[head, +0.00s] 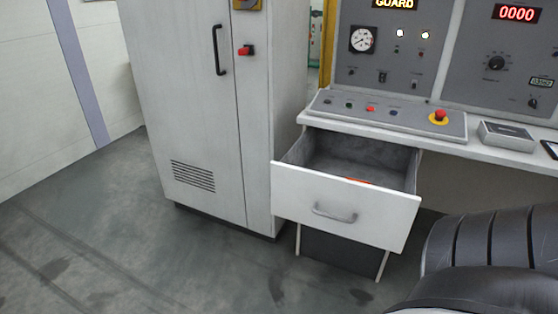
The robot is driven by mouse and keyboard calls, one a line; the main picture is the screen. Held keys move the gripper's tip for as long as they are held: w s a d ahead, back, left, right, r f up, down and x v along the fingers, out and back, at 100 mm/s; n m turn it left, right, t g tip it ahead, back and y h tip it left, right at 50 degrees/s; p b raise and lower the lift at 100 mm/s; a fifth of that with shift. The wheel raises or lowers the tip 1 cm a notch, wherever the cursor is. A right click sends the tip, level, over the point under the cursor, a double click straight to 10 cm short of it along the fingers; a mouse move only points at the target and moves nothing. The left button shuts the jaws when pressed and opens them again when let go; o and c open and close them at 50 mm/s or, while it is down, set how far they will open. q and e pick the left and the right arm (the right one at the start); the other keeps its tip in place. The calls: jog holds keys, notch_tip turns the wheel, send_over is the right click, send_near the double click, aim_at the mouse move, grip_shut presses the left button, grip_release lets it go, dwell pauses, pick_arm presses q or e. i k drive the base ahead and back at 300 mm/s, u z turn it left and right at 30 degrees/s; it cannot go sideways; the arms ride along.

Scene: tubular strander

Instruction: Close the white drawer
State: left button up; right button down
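The white drawer (375,213) is pulled out from under the control desk, at the centre right of the head view. Its front panel is white with a grey bar handle (335,214) across the middle.
A white cabinet (185,100) with a black handle stands left of the drawer, close beside it. The control desk (390,115) has a red emergency button (440,116). A black ribbed chair (490,255) is at the lower right. The floor in front and left is clear.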

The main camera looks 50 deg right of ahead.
aim_at(309, 187)
jog(key=z, duration=0.85)
jog(key=i, duration=1)
jog(key=z, duration=1.05)
